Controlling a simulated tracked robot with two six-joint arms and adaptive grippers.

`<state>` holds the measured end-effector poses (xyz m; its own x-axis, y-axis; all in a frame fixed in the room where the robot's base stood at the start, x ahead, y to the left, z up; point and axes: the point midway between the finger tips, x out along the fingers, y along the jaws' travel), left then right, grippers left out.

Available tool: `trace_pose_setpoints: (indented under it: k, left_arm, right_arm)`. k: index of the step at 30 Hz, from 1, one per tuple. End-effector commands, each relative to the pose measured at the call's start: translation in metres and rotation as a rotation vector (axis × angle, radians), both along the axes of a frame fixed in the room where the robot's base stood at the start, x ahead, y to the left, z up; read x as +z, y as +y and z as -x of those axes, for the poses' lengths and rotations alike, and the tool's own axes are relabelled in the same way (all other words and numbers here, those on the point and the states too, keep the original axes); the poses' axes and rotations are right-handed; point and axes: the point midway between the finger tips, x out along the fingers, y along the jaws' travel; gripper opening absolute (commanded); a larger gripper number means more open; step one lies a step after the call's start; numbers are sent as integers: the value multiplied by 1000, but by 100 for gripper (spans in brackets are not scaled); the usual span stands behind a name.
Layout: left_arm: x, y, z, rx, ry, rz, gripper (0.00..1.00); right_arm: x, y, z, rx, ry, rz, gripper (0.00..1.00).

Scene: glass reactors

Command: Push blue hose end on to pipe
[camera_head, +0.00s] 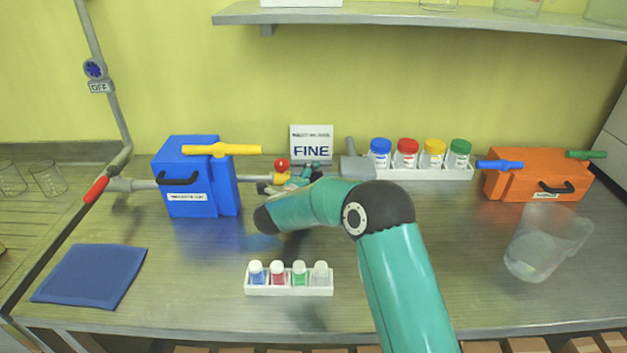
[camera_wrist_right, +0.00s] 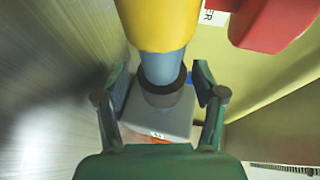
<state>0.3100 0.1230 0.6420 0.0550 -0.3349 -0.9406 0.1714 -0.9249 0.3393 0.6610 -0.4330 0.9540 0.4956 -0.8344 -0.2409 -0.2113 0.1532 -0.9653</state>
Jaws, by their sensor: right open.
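My right gripper (camera_head: 302,174) is at the pipe line right of the blue box, partly hidden behind my own arm. In the right wrist view its open fingers (camera_wrist_right: 164,92) stand on either side of a blue-grey cylindrical piece (camera_wrist_right: 162,67) with a dark ring (camera_wrist_right: 162,93). I cannot tell whether they touch it. A yellow sleeve (camera_wrist_right: 155,24) meets the blue-grey piece; a grey block (camera_wrist_right: 158,120) lies beyond the ring. I cannot tell which part is the hose end. A red knob (camera_head: 282,164) stands over the line. My left gripper is out of view.
The blue box (camera_head: 190,185) with a yellow handle (camera_head: 222,150) stands left. A white rack of small bottles (camera_head: 289,290) stands in front. A rack of coloured jars (camera_head: 425,173), an orange box (camera_head: 537,176) and a clear beaker (camera_head: 540,245) are right. A blue cloth (camera_head: 90,275) lies left.

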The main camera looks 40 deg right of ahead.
Motion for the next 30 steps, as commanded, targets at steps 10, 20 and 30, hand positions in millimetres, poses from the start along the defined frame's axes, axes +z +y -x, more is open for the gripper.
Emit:
trace_pose_setpoints:
  k: [10,20,30]
  left_arm:
    - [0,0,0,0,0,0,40]
    - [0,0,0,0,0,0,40]
    - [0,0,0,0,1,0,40]
  right_arm:
    - [14,47,27,5,0,-1,69]
    - [25,91,53,3,0,-1,69]
    - [27,97,58,0,0,-1,69]
